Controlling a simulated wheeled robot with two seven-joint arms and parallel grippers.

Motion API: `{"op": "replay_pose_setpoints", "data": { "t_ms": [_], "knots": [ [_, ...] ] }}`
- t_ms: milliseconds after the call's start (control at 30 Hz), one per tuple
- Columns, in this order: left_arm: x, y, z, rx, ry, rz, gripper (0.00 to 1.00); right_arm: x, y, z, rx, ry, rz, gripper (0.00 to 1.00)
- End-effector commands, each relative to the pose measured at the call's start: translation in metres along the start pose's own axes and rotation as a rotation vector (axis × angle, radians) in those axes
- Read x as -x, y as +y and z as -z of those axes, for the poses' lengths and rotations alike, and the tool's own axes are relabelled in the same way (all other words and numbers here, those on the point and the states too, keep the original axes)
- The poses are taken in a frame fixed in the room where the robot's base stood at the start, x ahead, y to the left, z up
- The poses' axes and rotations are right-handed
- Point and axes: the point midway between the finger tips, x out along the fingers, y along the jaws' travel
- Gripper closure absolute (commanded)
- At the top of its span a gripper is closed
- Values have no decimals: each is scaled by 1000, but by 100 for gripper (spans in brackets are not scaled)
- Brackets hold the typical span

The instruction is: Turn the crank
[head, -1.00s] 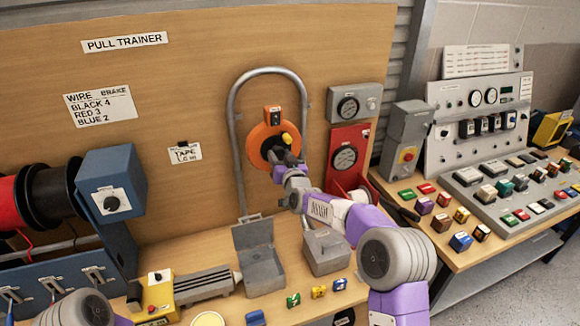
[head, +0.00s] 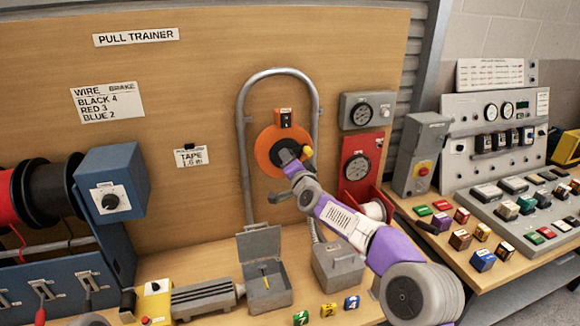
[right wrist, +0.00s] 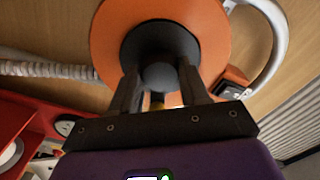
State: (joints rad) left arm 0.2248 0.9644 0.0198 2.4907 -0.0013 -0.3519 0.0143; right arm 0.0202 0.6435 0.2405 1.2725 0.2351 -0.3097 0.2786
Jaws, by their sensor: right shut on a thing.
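The crank is on an orange disc (head: 266,150) with a dark hub, mounted on the wooden panel inside a grey pipe loop. A yellow knob (head: 307,152) shows at the right of the hub in the head view. My right gripper (head: 290,158) reaches the disc from the lower right. In the right wrist view its two fingers (right wrist: 165,85) are shut around a dark round part (right wrist: 158,75) in front of the orange disc (right wrist: 108,45). A bit of yellow shows between the fingers. My left gripper is not in view.
A grey open box (head: 268,292) and a closed grey box (head: 338,268) stand below the disc. Numbered blocks (head: 328,310) lie at the bench front. A blue unit with wire spools (head: 112,185) is at left.

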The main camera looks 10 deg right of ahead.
Motion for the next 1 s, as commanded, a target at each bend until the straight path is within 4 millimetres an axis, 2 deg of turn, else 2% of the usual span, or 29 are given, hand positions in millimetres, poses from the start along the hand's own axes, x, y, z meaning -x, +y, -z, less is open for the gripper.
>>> {"op": "replay_pose_setpoints", "data": {
  "t_ms": [300, 700, 733, 900, 1000],
  "knots": [
    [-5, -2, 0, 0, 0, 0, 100, 0, -1, 1, -75, 1, 2, 100],
    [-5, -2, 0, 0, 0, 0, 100, 0, -2, 1, -80, 2, 2, 100],
    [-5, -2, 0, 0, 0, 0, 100, 0, -2, 1, -80, 2, 2, 53],
    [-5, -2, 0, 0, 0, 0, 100, 0, -1, 1, -79, 1, 2, 29],
    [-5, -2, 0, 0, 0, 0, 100, 0, -1, 0, -79, 1, 1, 29]
  ]
}}
